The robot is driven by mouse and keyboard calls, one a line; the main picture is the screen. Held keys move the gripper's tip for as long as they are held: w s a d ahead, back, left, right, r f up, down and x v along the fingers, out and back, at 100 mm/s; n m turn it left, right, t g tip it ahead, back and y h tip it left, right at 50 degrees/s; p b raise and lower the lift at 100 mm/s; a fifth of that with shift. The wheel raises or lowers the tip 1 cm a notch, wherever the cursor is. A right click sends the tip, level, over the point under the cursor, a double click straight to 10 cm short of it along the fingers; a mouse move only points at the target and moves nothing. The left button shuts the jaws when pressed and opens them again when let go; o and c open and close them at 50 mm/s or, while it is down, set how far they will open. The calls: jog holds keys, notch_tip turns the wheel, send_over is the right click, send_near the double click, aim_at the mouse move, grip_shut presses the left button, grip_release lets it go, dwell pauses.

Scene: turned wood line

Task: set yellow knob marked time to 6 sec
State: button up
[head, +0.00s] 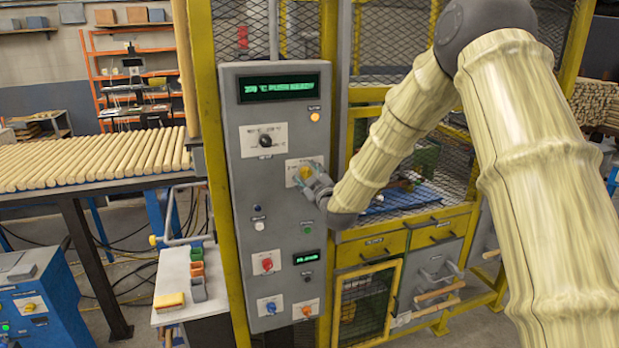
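The yellow knob (305,172) sits on a white plate at the middle right of the grey control panel (235,170). Its plate lettering and pointer are too small or covered to read. My gripper (309,181) is right at the knob, its fingers overlapping the knob's lower side. My arm reaches in from the right. I cannot tell whether the fingers touch or grip the knob.
A black knob (265,141) is at the upper left of the yellow one. A red knob (267,263), a blue knob (270,306) and an orange knob (307,310) are lower down. Yellow-framed mesh fencing (400,45) flanks the panel. Wooden rods (95,158) lie on the left.

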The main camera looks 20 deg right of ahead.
jog(key=c, duration=0.8)
jog(key=shift+c, duration=0.2)
jog(key=shift+f+b, duration=0.1)
jog(key=shift+b, duration=0.3)
jog(key=shift+m+b, duration=5.25)
jog(key=shift+m, duration=0.55)
jog(key=shift+a+m, duration=0.1)
jog(key=shift+m, duration=0.2)
jog(key=o, duration=1)
